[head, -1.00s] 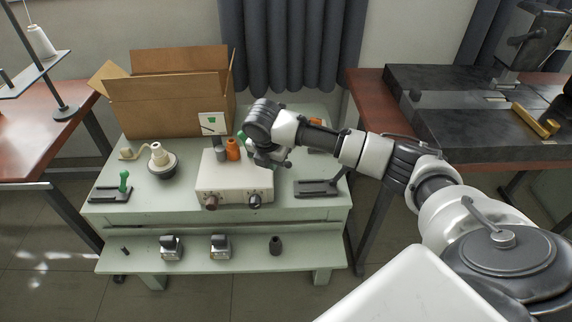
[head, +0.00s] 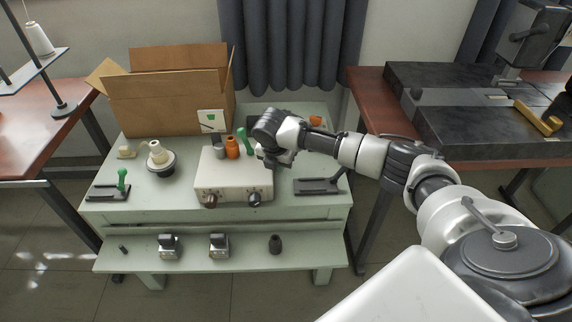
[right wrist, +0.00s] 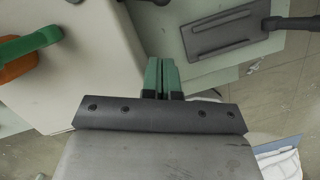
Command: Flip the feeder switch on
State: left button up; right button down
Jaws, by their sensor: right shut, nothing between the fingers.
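No label tells which part is the feeder switch. A pale box (head: 232,180) with two dark front knobs (head: 211,200) stands mid-table. A green handle (head: 243,141) rises behind it; in the right wrist view a green handle (right wrist: 32,43) lies at the left. A dark base plate with a lever (head: 318,186) lies right of the box; the plate also shows in the right wrist view (right wrist: 222,35). My right gripper (head: 274,160) is over the box's right rear part, its fingertips hidden in the head view. Its green-padded fingers (right wrist: 161,76) are shut and empty, between box and plate in the wrist view.
A cardboard carton (head: 165,105) fills the back left. A green-handled lever base (head: 108,193) and a round cream-topped item (head: 161,165) are at left. The lower shelf (head: 195,260) holds several small parts.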

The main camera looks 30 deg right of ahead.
jog(key=w+d+f, duration=0.1)
jog(key=w+d+f+b, duration=0.1)
jog(key=d+f, duration=0.1)
jog(key=shift+f, duration=0.25)
jog(key=shift+w+d, duration=0.25)
jog(key=shift+d, duration=0.2)
pick_arm(q)
jog(key=w, duration=0.1)
jog(key=w+r, duration=0.2)
jog(key=w, duration=0.1)
jog(key=shift+d+r, duration=0.25)
jog(key=shift+d, duration=0.15)
